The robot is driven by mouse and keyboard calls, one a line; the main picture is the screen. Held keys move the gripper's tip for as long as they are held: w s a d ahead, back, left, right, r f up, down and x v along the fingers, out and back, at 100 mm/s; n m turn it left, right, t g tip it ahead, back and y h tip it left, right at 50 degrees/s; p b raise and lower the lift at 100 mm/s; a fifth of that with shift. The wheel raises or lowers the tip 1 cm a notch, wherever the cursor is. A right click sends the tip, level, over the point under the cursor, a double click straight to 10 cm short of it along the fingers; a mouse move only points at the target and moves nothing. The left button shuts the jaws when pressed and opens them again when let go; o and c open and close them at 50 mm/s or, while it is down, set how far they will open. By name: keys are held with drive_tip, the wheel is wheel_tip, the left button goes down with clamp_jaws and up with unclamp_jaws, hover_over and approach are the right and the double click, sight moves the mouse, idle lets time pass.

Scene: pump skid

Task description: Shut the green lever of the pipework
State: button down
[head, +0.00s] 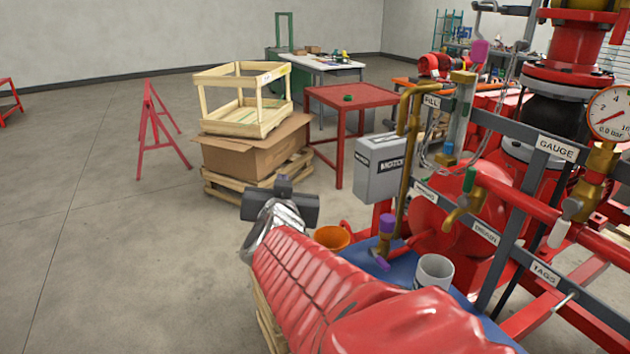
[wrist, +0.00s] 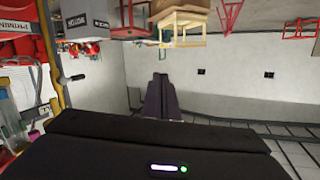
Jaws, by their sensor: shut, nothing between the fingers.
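A short green lever (head: 469,180) stands roughly upright on a brass tap (head: 460,208) of the pipework, at the right of the head view. The tap sits in front of the round red pump housing. My gripper (head: 284,183) is well to the left of the lever, apart from all pipework, beyond the grey motor box's left side. In the wrist view its dark fingers (wrist: 160,92) are together with nothing between them. I cannot make out the green lever for certain in the wrist view.
Grey labelled rails (head: 510,197), a brass pipe (head: 404,120) and the motor box (head: 381,167) surround the lever. An orange bucket (head: 332,238) and a grey cup (head: 434,271) stand below. Open floor lies left.

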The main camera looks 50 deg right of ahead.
drive_tip(key=s+d+m+g+h, duration=0.65)
drive_tip(key=s+d+g, duration=0.25)
drive_tip(key=s+d, duration=0.45)
drive_tip(key=s+d+m+g+y, duration=0.1)
drive_tip(key=s+m+g, duration=0.4)
drive_tip(key=s+g, duration=0.4)
drive_tip(key=s, duration=0.6)
drive_tip(key=shift+s+d+f+g+y, duration=0.2)
drive_tip(key=shift+s+f+g+y, duration=0.1)
drive_tip(key=shift+y, duration=0.05)
drive_tip(key=shift+d, duration=0.2)
